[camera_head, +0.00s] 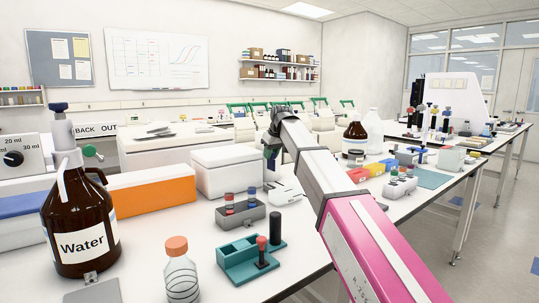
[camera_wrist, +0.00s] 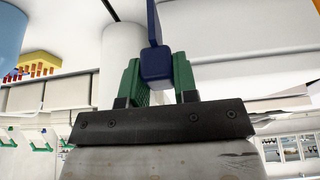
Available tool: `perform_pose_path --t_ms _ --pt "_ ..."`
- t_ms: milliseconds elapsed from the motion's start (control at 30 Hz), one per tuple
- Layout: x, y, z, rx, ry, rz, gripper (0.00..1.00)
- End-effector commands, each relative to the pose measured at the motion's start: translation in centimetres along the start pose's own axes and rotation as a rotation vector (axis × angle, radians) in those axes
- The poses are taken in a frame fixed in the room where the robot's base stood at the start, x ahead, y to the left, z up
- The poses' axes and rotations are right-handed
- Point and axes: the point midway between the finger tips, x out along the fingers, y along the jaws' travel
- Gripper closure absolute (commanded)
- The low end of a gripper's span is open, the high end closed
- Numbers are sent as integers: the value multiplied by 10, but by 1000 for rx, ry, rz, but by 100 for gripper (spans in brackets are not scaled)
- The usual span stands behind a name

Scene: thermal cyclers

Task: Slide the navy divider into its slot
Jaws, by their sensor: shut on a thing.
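My gripper (camera_wrist: 156,72) shows in the wrist view with its green fingers closed on a navy piece, which I take to be the navy divider (camera_wrist: 155,50). A blocky part of it sits between the fingers and a thin part extends past them. In the head view my gripper (camera_head: 271,152) hangs at the end of my arm, over the middle of the bench beside a white lidded box. I cannot tell which opening is the slot.
A brown Water bottle (camera_head: 80,225) and an orange-capped bottle (camera_head: 181,272) stand at the near left. White boxes (camera_head: 226,172) stand left of my gripper. Small coloured boxes (camera_head: 371,170) lie right.

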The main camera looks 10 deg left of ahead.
Motion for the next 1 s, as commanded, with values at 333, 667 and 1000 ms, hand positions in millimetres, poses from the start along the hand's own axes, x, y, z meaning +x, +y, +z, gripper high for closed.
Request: perform_pose_path --t_ms 333,667,1000 --pt "-33 -1 84 1 1 2 82" --pt "-24 -1 98 0 -1 0 82" --pt "0 -1 108 -1 -1 0 82"
